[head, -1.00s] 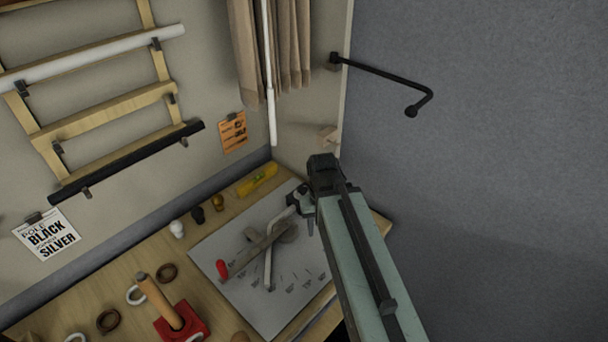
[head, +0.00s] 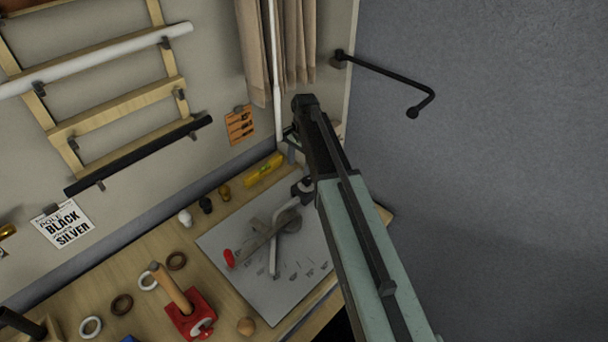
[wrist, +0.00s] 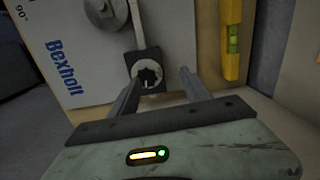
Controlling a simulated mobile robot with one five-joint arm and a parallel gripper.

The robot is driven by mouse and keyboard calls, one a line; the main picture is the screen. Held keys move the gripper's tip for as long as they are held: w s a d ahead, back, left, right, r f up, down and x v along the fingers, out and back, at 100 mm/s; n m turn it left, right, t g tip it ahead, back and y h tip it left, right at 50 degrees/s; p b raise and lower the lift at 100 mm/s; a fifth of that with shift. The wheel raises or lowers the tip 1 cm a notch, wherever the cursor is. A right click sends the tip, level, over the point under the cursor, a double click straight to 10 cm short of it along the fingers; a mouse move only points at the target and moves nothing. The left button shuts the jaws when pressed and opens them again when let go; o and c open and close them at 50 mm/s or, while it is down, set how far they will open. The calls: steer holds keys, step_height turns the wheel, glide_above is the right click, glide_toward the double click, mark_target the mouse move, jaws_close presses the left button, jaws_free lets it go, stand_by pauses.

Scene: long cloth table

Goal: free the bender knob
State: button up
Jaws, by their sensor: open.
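The bender is a grey board (head: 235,245) on the bench, with a round grey former, a red-tipped lever (head: 230,259) and a bent white rod (head: 273,262). The bender knob (head: 302,187) is at the board's far right. In the wrist view the knob (wrist: 148,76) is black and toothed, inside a pale ring on a dark block. My gripper (wrist: 160,78) is open and empty, its two fingers pointing towards the knob from either side of the view.
A yellow level (head: 264,169) lies along the bench's back edge. Small white, black and brass knobs stand left of it. A curtain and wall are close behind my gripper.

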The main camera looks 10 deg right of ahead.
mark_target(307, 180)
steer(key=d+r+p, duration=0.1)
steer(key=s+d+r, duration=0.1)
steer(key=shift+s+d+r+m+h+p, duration=0.1)
steer(key=shift+d+r+m+h+p, duration=0.05)
steer(key=shift+d+m+h+p, duration=0.2)
steer(key=shift+s+d+r, duration=0.1)
steer(key=shift+s+r, duration=0.05)
steer(key=shift+r, duration=0.05)
steer(key=shift+a+f, duration=0.15)
steer(key=shift+a, duration=0.15)
steer(key=shift+f, duration=0.15)
step_height(307, 180, down, 8)
steer(key=b, duration=0.8)
steer(key=shift+r, duration=0.25)
